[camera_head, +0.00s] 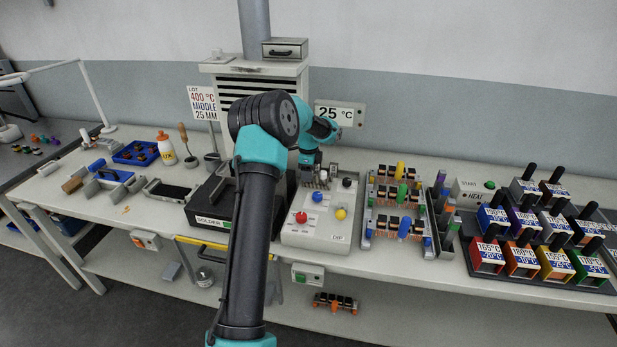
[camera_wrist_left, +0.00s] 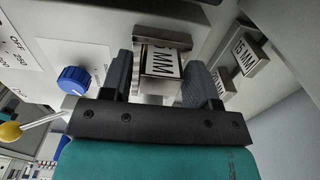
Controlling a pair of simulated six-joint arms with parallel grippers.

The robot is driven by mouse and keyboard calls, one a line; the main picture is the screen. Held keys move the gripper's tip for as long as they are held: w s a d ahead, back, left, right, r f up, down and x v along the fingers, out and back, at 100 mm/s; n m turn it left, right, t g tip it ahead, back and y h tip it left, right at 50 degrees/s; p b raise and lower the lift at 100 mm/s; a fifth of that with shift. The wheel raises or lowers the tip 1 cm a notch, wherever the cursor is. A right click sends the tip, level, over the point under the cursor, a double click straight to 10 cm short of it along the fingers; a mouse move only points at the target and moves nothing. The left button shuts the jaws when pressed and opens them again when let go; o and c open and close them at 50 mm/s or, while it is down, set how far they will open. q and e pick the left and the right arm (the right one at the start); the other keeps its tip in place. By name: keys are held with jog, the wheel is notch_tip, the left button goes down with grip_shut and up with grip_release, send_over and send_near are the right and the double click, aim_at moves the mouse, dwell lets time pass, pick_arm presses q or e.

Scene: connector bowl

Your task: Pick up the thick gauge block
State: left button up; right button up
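A gauge block (camera_wrist_left: 161,61) with a white label ending in "5 MM" sits in a light grey holder in the left wrist view; its leading digit is not readable. My left gripper (camera_wrist_left: 163,82) has its fingers on either side of this block, with gaps showing, so it looks open around it. A second block (camera_wrist_left: 236,58), labelled "15 MM", stands to the right, outside the fingers. In the head view my left gripper (camera_head: 310,180) is low at the back of the dip unit; the blocks there are small and partly hidden. My right gripper is not in view.
The grey dip unit (camera_head: 299,233) has red, blue and yellow knobs; its blue knob (camera_wrist_left: 73,79) lies left of my fingers. A black solder box (camera_head: 205,214) stands left, a component rack (camera_head: 367,226) right. A "25 °C" display (camera_head: 333,113) is behind.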

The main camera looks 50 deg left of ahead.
pick_arm(q)
grip_shut()
dwell(0.4)
jog(key=shift+r, duration=1.75)
jog(key=s+d+r, duration=0.1)
jog(key=s+d, duration=0.9)
jog(key=d, duration=0.2)
jog(key=shift+s+r, duration=0.25)
jog(key=shift+s, duration=0.05)
